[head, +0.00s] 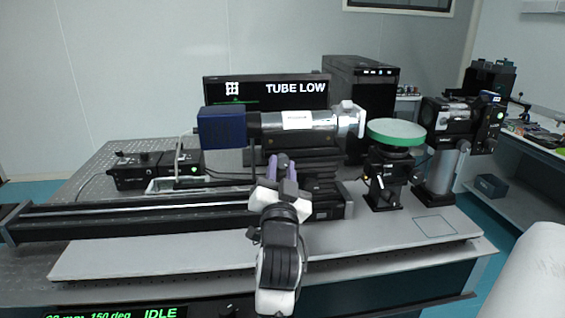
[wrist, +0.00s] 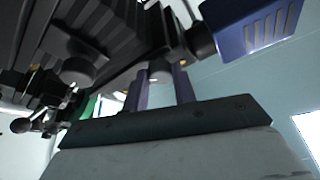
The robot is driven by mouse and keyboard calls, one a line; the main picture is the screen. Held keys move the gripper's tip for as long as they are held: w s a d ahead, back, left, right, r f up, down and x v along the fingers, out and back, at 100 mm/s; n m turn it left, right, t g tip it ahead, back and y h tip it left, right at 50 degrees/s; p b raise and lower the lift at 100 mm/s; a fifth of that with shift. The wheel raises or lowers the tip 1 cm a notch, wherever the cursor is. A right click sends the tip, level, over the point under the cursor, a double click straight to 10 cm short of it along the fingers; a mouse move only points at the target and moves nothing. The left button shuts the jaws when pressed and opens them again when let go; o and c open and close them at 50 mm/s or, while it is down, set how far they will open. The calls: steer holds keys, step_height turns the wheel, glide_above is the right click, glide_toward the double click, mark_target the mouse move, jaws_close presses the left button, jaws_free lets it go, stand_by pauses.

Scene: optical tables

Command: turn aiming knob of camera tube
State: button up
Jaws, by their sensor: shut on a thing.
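The camera tube (head: 325,133) is a silver cylinder with a blue camera box (head: 221,127) on its left end. It lies level above the dark stage at mid-table. The blue box also shows at the top right of the wrist view (wrist: 252,27). My gripper (head: 281,166) reaches up to the underside of the tube from the front. In the wrist view its purple fingers (wrist: 163,84) stand on both sides of a small pale knob (wrist: 160,72) and are shut on it. The head view hides the knob behind the gripper.
A screen (head: 285,91) behind the tube reads "TUBE LOW". A green-topped round mount (head: 396,131) and a black device on a post (head: 460,122) stand to the right. A long black rail (head: 150,216) runs left. A front display (head: 115,313) reads IDLE.

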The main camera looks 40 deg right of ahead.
steer(key=shift+r+m+g, duration=0.1)
steer(key=shift+m+g, duration=0.2)
steer(key=shift+m, duration=0.6)
steer(key=shift+m+h+p, duration=0.3)
steer(key=shift+h, duration=0.1)
steer(key=o, duration=1)
steer(key=shift+a, duration=0.1)
